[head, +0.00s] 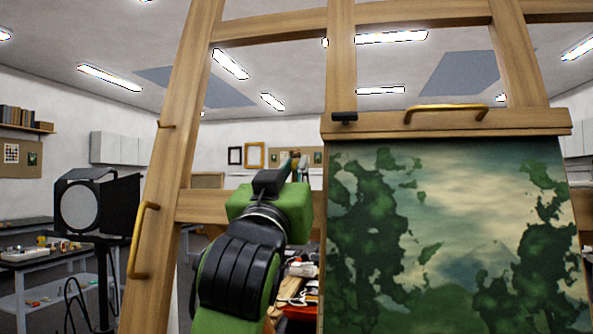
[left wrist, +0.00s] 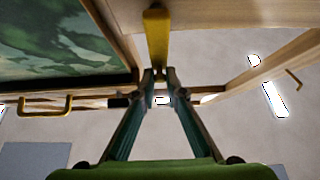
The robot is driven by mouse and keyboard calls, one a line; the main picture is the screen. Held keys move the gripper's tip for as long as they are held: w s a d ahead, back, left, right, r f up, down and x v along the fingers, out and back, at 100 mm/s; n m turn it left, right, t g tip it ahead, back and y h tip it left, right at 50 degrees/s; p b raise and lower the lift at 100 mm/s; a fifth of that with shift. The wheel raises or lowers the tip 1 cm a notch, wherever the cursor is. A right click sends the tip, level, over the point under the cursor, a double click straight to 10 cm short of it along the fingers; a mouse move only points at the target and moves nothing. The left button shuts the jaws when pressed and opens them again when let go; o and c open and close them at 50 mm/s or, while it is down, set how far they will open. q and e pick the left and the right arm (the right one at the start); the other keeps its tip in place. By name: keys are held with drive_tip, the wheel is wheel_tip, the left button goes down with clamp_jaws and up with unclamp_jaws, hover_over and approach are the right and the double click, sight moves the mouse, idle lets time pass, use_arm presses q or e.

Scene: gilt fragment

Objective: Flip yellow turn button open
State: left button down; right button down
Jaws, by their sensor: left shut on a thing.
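The yellow turn button (left wrist: 157,38) shows in the left wrist view as an upright yellow bar against a wooden bar of the easel. Its lower end is between the fingertips of my left gripper (left wrist: 159,77), which is shut on it. In the head view my left gripper (head: 295,165) points away from me, just left of the painting (head: 430,240). I cannot make out the turn button there; the gripper and wrist cover that area. My right gripper is in neither view.
The wooden easel (head: 167,190) frames the reach on both sides. A brass handle (head: 447,108) and black knob (head: 344,117) sit on the bar above the painting. Another brass handle (head: 139,240) is on the left post. A studio lamp (head: 90,205) stands left.

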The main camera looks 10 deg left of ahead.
use_arm(q)
drive_tip(key=c, duration=2.2)
unclamp_jaws()
drive_tip(key=shift+a+f, duration=0.1)
drive_tip(key=shift+c, duration=0.2)
drive_tip(key=shift+o, duration=0.8)
drive_tip(key=shift+a, duration=0.15)
drive_tip(key=shift+s+f, duration=0.1)
drive_tip(key=shift+s, duration=0.25)
drive_tip(key=v, duration=1.1)
drive_tip(key=shift+f, duration=0.1)
